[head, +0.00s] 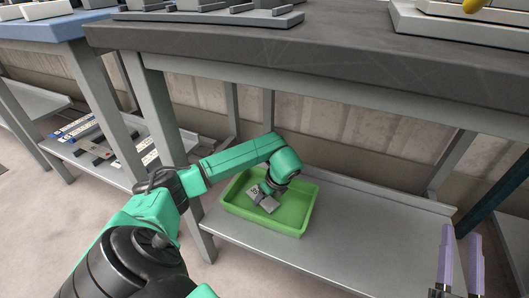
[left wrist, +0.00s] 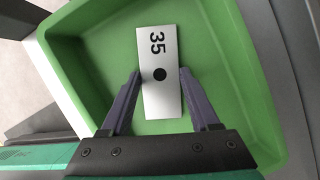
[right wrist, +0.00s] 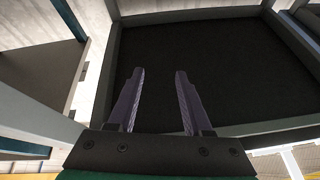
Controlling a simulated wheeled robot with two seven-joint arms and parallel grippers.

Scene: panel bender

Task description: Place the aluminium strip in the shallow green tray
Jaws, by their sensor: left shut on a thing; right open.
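The aluminium strip is a flat silver plate marked 35 with a dark round hole, seen in the left wrist view (left wrist: 158,58). My left gripper (left wrist: 160,73) is shut on its long edges, near the hole. The strip is over the floor of the shallow green tray (left wrist: 240,75); I cannot tell whether it touches. In the head view the green tray (head: 306,212) stands on the lower shelf, with my left arm reaching into it and partly hiding the strip (head: 256,191). My right gripper (head: 461,235) is open and empty, at the lower right.
The grey shelf (head: 345,240) has bare room right of the tray. The dark bench top (head: 300,50) overhangs it, and a bench leg (head: 165,110) stands to the left.

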